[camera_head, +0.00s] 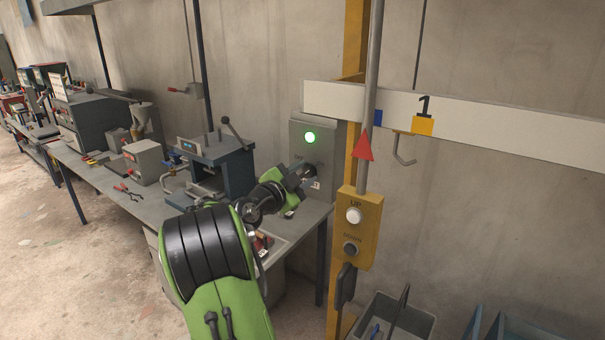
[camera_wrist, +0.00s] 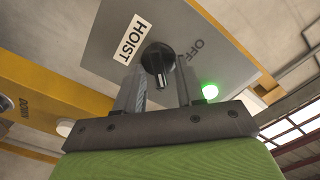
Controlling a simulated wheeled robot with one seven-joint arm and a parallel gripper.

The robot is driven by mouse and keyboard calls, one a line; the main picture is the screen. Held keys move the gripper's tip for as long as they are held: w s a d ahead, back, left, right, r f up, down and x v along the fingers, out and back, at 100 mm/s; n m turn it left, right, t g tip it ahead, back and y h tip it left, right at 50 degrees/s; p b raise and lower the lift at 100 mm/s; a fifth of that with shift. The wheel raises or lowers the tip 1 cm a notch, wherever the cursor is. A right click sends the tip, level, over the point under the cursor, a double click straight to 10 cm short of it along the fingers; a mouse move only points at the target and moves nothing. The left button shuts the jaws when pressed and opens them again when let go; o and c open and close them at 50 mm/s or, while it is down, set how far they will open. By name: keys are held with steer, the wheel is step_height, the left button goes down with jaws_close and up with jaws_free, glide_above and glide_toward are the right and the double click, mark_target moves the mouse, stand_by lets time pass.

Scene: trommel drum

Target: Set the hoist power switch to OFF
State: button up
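The hoist power switch is a black rotary knob (camera_wrist: 158,58) on a grey box (camera_head: 298,146). In the wrist view a white HOIST label (camera_wrist: 131,39) sits to its left and OFF lettering (camera_wrist: 194,50) to its right. The knob's narrow grip points down in that view, not at the OFF lettering. The box's green lamp (camera_head: 310,137) is lit; it also shows in the wrist view (camera_wrist: 210,91). My gripper (camera_wrist: 160,72) is open, its fingers on either side of the knob's grip with visible gaps. In the head view my gripper (camera_head: 304,176) is at the box's lower front.
A workbench (camera_head: 110,185) with a press (camera_head: 215,165) runs left of the box. A yellow post carries an UP/DOWN button box (camera_head: 359,228) to the right. A white beam (camera_head: 470,125) with a hook crosses the right. A grey bin (camera_head: 370,310) stands below.

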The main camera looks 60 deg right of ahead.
jaws_close()
steer(key=shift+f, duration=0.1)
steer(key=n+b, duration=0.2)
steer(key=n, duration=0.1)
steer(key=shift+w, duration=0.1)
steer(key=n+b, duration=0.1)
steer(key=n, duration=0.2)
steer(key=shift+n, duration=0.3)
steer(key=n, duration=0.5)
steer(key=shift+w+n, duration=0.2)
steer(key=shift+n, duration=0.1)
steer(key=n+p, duration=0.1)
steer(key=n, duration=0.4)
steer(key=shift+w+d+n, duration=0.1)
steer(key=shift+w+n, duration=0.05)
steer(key=shift+n, duration=0.25)
